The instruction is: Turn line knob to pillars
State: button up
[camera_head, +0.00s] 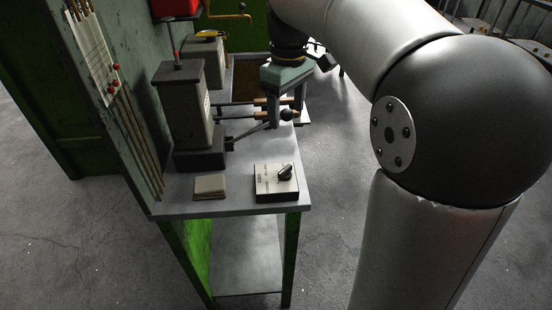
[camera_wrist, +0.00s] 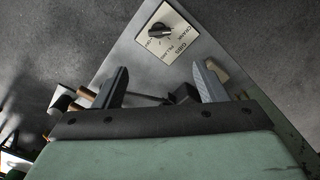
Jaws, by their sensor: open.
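The line knob (camera_head: 285,172) is a black pointer knob on a pale, box-shaped selector panel (camera_head: 262,188) near the front right corner of the bench. In the wrist view the knob (camera_wrist: 160,32) is at the top middle, on the panel's labelled face (camera_wrist: 180,42). I can make out words like CRANK, GIBS and PILLARS there. I cannot tell which word the knob points at. My gripper (camera_head: 286,112) is behind the panel in the head view, above the bench. In the wrist view my gripper's fingers (camera_wrist: 162,84) are wide apart with no knob between them.
A grey pump-like unit (camera_head: 183,115) with rods and brass-coloured handles (camera_head: 265,101) stands on the bench (camera_head: 228,190), close to my gripper. A small tan block (camera_head: 209,186) lies left of the panel. The floor (camera_head: 330,200) right of the bench is clear.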

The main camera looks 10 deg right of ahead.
aim_at(285, 169)
notch_tip(285, 169, down, 17)
jog(key=shift+f+b, duration=0.1)
jog(key=shift+b, duration=0.3)
jog(key=c, duration=1)
